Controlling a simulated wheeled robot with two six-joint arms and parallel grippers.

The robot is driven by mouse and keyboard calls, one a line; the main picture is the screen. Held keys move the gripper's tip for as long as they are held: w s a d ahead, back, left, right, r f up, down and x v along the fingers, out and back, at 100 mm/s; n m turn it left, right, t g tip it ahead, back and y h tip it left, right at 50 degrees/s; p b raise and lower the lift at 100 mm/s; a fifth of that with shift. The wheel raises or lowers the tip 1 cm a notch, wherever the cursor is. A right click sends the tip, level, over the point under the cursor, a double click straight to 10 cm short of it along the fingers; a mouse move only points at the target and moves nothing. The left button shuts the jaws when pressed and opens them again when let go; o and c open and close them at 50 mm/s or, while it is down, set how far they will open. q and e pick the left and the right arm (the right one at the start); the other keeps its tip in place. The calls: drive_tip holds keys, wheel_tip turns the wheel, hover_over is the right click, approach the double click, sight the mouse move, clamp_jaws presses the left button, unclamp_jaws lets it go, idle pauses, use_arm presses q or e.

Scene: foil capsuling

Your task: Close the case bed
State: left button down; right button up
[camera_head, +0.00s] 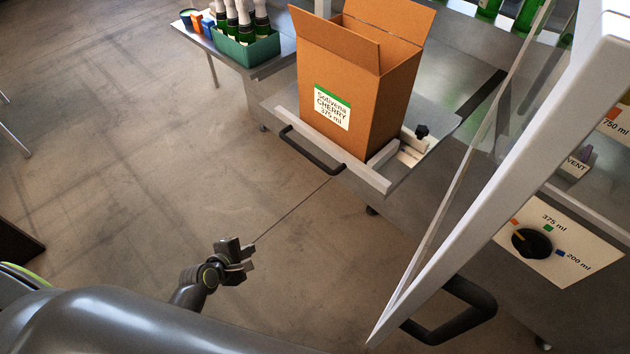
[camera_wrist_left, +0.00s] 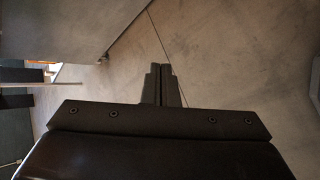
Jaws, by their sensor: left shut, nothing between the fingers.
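The case bed (camera_head: 452,128) is a grey metal platform with a pale front rail and a dark bar handle (camera_head: 312,150) on the rail's front. An open brown cardboard box (camera_head: 385,105) stands upright on it, flaps up, labelled "Sotivena CHERRY 375 ml". My left gripper (camera_head: 250,257) is over the bare floor, below and left of the handle and well apart from it. Its fingers also show in the left wrist view (camera_wrist_left: 163,84), together and empty. My right gripper is not in view.
A side table (camera_head: 268,68) at the back left holds a green crate (camera_head: 247,52) of bottles. A clear panel with a white frame (camera_head: 500,175) rises at the right, with a dark handle (camera_head: 455,312). A size dial (camera_head: 531,243) sits behind it.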

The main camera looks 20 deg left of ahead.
use_arm(q)
drive_tip(key=w+d+r+n+t+h+b, duration=0.2)
drive_tip(key=w+d+r+n, duration=0.15)
drive_tip(key=r, duration=0.45)
drive_tip(key=n+t+h+b, duration=0.1)
drive_tip(key=n+t+h, duration=0.15)
drive_tip(key=n, duration=0.25)
approach(324, 170)
drive_tip(key=shift+g+h, duration=0.25)
drive_tip(key=shift+h, duration=0.2)
drive_tip(key=x, duration=0.7)
drive_tip(key=shift+w+a+f, duration=0.1)
drive_tip(key=shift+w+a, duration=0.05)
drive_tip(key=shift+a, duration=0.2)
drive_tip(key=shift+w, duration=0.1)
